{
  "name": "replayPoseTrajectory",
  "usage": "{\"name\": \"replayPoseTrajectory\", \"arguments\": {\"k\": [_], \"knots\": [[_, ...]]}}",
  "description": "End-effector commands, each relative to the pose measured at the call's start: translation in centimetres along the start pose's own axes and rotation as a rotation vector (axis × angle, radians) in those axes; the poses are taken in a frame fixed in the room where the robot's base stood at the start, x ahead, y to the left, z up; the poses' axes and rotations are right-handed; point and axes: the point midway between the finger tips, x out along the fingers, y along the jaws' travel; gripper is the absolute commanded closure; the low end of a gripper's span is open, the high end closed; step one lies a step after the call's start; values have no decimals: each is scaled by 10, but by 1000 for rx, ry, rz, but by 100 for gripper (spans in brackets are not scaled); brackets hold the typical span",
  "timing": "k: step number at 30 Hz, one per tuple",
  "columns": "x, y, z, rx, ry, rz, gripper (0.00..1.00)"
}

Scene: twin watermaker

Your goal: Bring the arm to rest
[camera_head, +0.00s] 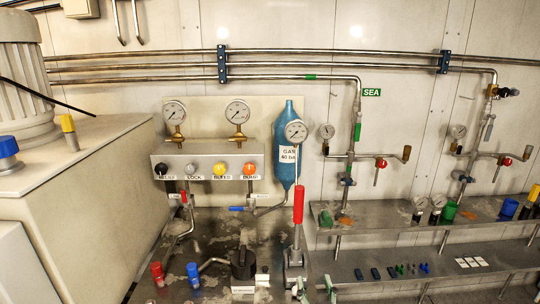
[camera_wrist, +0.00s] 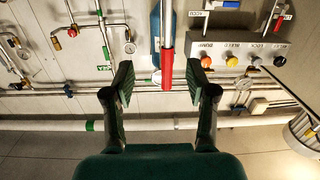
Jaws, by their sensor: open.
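My gripper (camera_wrist: 160,72) shows in the wrist view with its two dark fingers spread wide apart. Nothing is held between them. The wrist view looks at the panel upside down. A red-sleeved lever (camera_wrist: 167,62) appears in the gap between the fingers, apparently beyond them; I cannot tell how far. The same lever (camera_head: 298,205) stands upright in the head view, in front of a blue gas bottle (camera_head: 280,145).
A control box (camera_head: 208,158) with several coloured knobs and two gauges is on the wall. Steel shelves (camera_head: 390,222) with small parts and valve pipework are at right. A pale cabinet (camera_head: 85,160) stands at left. A steel bench (camera_head: 215,240) lies below the box.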

Motion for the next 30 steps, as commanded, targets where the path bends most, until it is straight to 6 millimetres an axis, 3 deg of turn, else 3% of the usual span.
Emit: {"name": "replayPoseTrajectory", "arguments": {"k": [1,6,15,22,30], "knots": [[-15,4,19,-4,-15,-2,43],[-65,12,65,-12,-42,-14,43],[-160,26,123,-15,-87,-27,43],[-238,35,149,-9,-120,-29,43],[-327,42,159,4,-159,-21,43]]}}
